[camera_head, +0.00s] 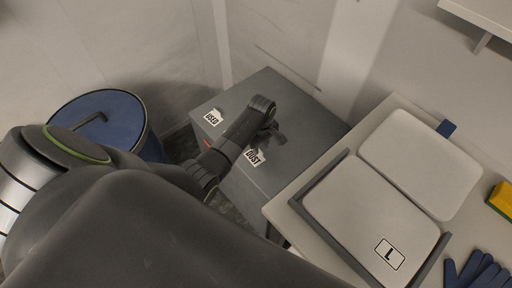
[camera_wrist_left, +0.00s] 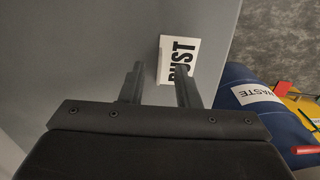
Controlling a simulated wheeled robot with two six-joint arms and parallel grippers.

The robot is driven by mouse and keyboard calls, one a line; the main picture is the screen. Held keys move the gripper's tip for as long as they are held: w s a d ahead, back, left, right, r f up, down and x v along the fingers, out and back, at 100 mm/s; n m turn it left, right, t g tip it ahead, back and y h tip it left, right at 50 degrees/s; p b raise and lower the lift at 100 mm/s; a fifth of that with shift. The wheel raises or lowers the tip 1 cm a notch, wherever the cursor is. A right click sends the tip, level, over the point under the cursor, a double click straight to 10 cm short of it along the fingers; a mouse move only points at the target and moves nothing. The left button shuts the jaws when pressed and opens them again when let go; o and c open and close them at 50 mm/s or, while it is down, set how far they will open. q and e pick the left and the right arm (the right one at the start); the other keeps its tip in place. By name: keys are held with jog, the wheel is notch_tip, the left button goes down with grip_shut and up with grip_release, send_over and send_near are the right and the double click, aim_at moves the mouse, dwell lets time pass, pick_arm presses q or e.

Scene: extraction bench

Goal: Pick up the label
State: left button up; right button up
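A white label reading "DUST" (camera_head: 255,158) lies at the front edge of the grey box's top (camera_head: 300,124). In the left wrist view the label (camera_wrist_left: 178,48) is just past my fingertips, partly hidden by one finger. My left gripper (camera_head: 274,136) is over the box beside this label. In the left wrist view my left gripper (camera_wrist_left: 160,70) has its two fingers apart with nothing held between them. I cannot tell whether a finger touches the label. A second label reading "USED" (camera_head: 212,117) sits at the box's left edge. My right gripper is not in view.
A blue round bin (camera_head: 100,103) stands left of the box.

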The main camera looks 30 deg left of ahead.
pick_arm(q)
notch_tip(320, 180, down, 2)
jog(key=shift+f, duration=0.15)
grip_shut()
dwell(0.4)
jog(key=shift+r, duration=0.25)
notch_tip(320, 180, up, 10)
jog(key=p, duration=0.1)
jog(key=shift+f, duration=0.2)
